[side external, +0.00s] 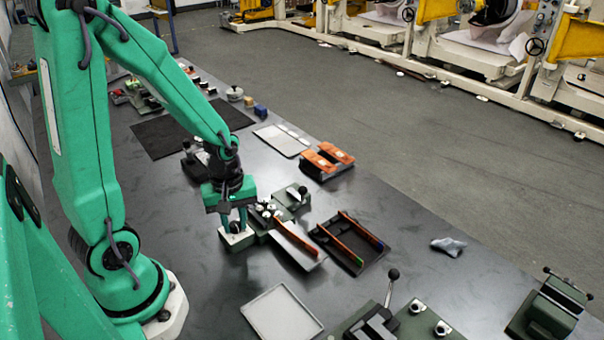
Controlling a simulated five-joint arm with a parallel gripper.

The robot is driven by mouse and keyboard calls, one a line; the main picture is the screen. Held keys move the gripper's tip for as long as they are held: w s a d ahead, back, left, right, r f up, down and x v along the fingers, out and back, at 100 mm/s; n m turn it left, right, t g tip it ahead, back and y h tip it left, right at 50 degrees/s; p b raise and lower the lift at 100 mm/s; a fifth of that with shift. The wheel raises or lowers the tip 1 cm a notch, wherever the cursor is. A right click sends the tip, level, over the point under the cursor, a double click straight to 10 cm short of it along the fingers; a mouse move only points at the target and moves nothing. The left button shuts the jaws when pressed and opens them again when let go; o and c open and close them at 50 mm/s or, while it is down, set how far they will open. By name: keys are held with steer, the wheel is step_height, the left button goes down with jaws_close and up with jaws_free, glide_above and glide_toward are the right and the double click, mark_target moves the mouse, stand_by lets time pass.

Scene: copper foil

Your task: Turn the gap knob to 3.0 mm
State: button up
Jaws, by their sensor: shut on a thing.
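My gripper (234,221) points straight down, with its fingers shut on a small dark knob (235,227). The knob sits on top of a small green block with a pale top plate (238,238), which I take to be the gap knob's housing. The fingers hide most of the knob. Any scale or pointer around it is too small to read, so I cannot tell its setting in mm. A green fixture with several small pale rollers or knobs (268,211) stands right beside the block.
A sloped pale plate with an orange rail (297,243) and a dark tray with orange rails (322,236) lie to the right. An orange-topped block (328,161) stands behind. A pale tray (281,314) and a lever device (392,274) are in front.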

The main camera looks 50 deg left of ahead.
steer(key=m, duration=1.4)
steer(key=shift+m, duration=0.3)
steer(key=m, duration=1.2)
steer(key=o, duration=1)
